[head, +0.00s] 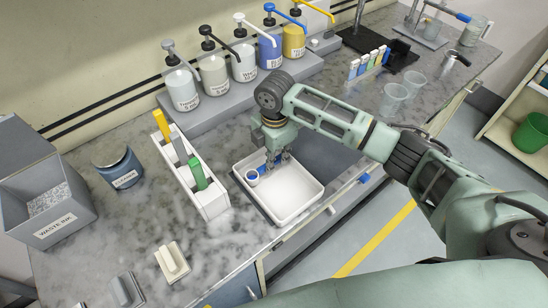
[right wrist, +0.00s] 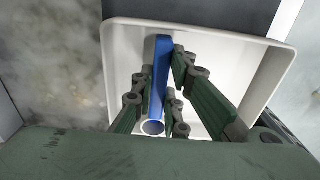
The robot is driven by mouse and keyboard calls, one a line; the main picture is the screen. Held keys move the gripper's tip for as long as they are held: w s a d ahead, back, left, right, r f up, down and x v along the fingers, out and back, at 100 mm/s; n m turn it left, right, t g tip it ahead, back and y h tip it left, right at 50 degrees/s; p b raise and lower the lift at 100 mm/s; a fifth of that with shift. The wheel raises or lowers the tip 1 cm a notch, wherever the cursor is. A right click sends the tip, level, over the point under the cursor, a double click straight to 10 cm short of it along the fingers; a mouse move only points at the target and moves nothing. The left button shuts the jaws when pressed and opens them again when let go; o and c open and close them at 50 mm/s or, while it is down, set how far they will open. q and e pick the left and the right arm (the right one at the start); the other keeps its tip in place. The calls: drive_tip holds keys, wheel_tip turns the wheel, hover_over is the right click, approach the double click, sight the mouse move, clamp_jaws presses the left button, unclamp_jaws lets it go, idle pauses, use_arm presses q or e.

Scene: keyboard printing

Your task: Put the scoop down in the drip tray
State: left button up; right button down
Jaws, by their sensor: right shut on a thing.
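The scoop has a blue handle and a small round white cup (head: 252,176). In the right wrist view its blue handle (right wrist: 160,75) lies between the fingers of my right gripper (right wrist: 162,88), with the cup towards the bottom. My right gripper (head: 276,161) is shut on the handle, pointing down over the drip tray. The drip tray (head: 290,205) is a shallow white rectangular tray on the counter. The scoop is within the tray's outline, near its back left part. I cannot tell whether it touches the tray's floor. My left gripper is not in view.
A white rack (head: 212,203) with coloured tools stands just left of the tray. Several pump bottles (head: 244,63) line the back. The counter edge runs close to the tray's front right.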

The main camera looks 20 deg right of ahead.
drive_tip(key=shift+f, duration=0.5)
drive_tip(key=c, duration=1.7)
unclamp_jaws()
drive_tip(key=shift+f, duration=0.15)
drive_tip(key=shift+c, duration=0.2)
wheel_tip(320, 180, up, 12)
drive_tip(key=b, duration=0.3)
drive_tip(key=shift+r, duration=0.2)
drive_tip(key=shift+w, duration=0.1)
